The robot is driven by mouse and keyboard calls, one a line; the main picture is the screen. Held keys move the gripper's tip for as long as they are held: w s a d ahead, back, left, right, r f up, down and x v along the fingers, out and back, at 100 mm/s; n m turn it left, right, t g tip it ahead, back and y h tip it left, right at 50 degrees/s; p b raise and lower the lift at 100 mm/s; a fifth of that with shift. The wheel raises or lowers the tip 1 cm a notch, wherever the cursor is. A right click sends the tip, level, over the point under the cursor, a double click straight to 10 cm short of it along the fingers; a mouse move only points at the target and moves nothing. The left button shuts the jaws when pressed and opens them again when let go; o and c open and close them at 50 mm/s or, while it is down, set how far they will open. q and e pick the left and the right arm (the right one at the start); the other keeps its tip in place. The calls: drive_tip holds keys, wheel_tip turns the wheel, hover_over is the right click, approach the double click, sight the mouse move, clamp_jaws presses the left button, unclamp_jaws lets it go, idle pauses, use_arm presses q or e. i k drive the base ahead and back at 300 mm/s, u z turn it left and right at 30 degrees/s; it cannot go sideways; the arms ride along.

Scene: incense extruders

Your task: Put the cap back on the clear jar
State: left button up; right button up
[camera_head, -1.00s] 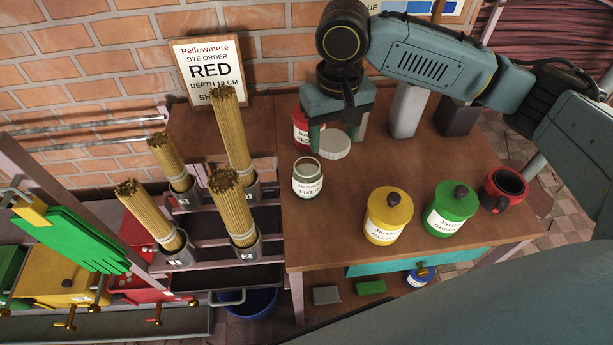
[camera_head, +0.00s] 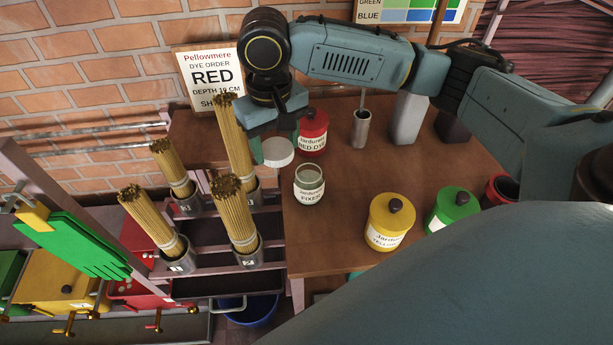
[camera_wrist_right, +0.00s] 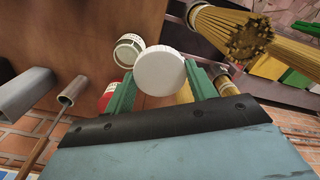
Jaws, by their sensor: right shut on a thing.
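The clear jar (camera_head: 309,186), labelled as fixer, stands upright and open near the left end of the table. It also shows in the right wrist view (camera_wrist_right: 128,50). My right gripper (camera_head: 276,140) is shut on the white round cap (camera_head: 278,152), held above and to the left of the jar in the head view. In the right wrist view the cap (camera_wrist_right: 160,73) sits between the green fingers, apart from the jar's mouth. My left gripper is not in view.
A red dye jar (camera_head: 312,132) stands just behind the clear jar. Yellow (camera_head: 391,222) and green (camera_head: 452,210) jars stand to the right. Bundles of incense sticks (camera_head: 236,215) in metal cups rise close on the left. A metal cup (camera_head: 360,130) stands at the back.

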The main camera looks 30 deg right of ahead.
sight(308, 178)
drive_tip(key=k, duration=0.4)
drive_tip(key=z, duration=0.9)
